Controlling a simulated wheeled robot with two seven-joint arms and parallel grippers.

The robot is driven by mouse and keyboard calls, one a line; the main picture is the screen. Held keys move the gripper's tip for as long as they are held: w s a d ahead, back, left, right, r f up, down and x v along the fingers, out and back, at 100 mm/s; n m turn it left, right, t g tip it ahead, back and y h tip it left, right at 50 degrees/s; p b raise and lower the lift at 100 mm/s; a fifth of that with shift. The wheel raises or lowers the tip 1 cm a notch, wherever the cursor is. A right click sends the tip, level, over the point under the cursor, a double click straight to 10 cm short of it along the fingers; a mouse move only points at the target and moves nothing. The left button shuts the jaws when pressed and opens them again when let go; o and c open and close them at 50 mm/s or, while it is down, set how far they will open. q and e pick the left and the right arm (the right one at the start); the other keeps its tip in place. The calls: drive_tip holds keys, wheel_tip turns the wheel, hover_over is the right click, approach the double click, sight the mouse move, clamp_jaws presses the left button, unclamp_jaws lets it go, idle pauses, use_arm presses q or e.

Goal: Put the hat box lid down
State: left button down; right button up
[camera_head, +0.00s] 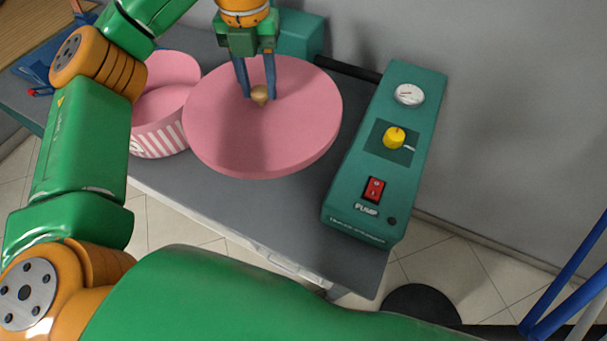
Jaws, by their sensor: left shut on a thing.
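The hat box lid (225,135) is a round pink disc with a small tan knob (260,95) in its middle. My left gripper (259,92) comes down from above with its two blue fingers shut on the knob. The lid is to the right of the hat box (158,137), which is pink inside with a pink-and-white striped wall. The lid overlaps the right part of the box in the picture. I cannot tell whether the lid touches the table below it. My right gripper is not in view.
A grey table (240,205) lies under the box and lid. A green pump unit (405,140) with a gauge, yellow knob and red switch stands close to the lid's right. Blue items (38,68) lie at the far left. A wall (500,100) rises behind.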

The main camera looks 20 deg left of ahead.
sight(262, 103)
use_arm(q)
drive_tip(key=shift+f, duration=0.15)
wheel_tip(262, 103, down, 6)
drive_tip(key=shift+f+b, duration=0.1)
drive_tip(key=shift+b, duration=0.9)
wheel_tip(262, 103, down, 11)
drive_tip(key=shift+p, duration=0.9)
drive_tip(key=shift+a+f, duration=0.1)
drive_tip(key=shift+f, duration=0.25)
drive_tip(key=shift+f, duration=0.1)
drive_tip(key=shift+c, duration=2.3)
unclamp_jaws()
